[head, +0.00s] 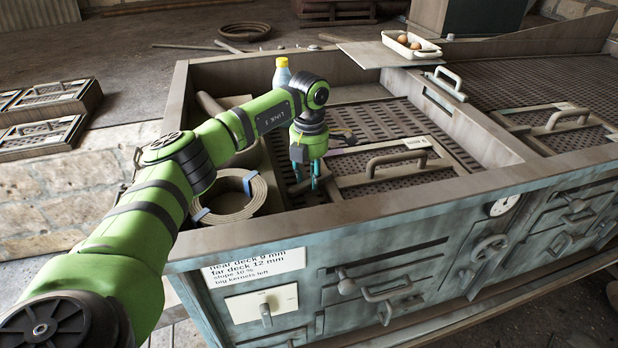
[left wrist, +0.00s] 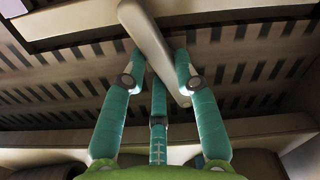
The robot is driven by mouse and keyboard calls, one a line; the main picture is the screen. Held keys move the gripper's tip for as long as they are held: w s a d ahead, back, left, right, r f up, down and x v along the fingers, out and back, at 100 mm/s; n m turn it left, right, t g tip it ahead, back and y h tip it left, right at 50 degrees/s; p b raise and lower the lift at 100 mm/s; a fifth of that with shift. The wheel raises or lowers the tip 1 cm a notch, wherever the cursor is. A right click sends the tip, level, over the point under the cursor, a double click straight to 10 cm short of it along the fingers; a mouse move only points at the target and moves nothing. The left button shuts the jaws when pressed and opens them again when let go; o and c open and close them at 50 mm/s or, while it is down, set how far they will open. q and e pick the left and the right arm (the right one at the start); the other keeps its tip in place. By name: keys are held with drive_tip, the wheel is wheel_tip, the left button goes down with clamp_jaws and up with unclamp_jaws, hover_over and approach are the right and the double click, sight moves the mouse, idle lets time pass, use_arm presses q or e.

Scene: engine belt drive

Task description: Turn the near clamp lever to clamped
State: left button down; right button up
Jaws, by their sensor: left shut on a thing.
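In the head view my left gripper (head: 315,180) points down into the near-left part of the wooden-edged machine, beside the near slotted deck. In the left wrist view its teal fingers (left wrist: 158,85) are closed around a pale, rounded bar, the near clamp lever (left wrist: 152,38). The lever runs from the top middle down to the right between the fingers, over the slotted deck. In the head view the gripper hides most of the lever, so its angle against the clamped position cannot be told. My right gripper is in neither view.
A deck frame with a raised handle (head: 397,160) lies just right of the gripper. A coiled belt (head: 236,196) sits to the left, and a bottle (head: 282,76) stands behind. The wooden front rim (head: 400,205) runs close in front.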

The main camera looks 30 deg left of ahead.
sight(309, 179)
use_arm(q)
drive_tip(key=shift+m, duration=1.7)
drive_tip(key=c, duration=0.9)
unclamp_jaws()
drive_tip(key=shift+c, duration=0.2)
wheel_tip(309, 179, up, 12)
drive_tip(key=shift+r, duration=0.15)
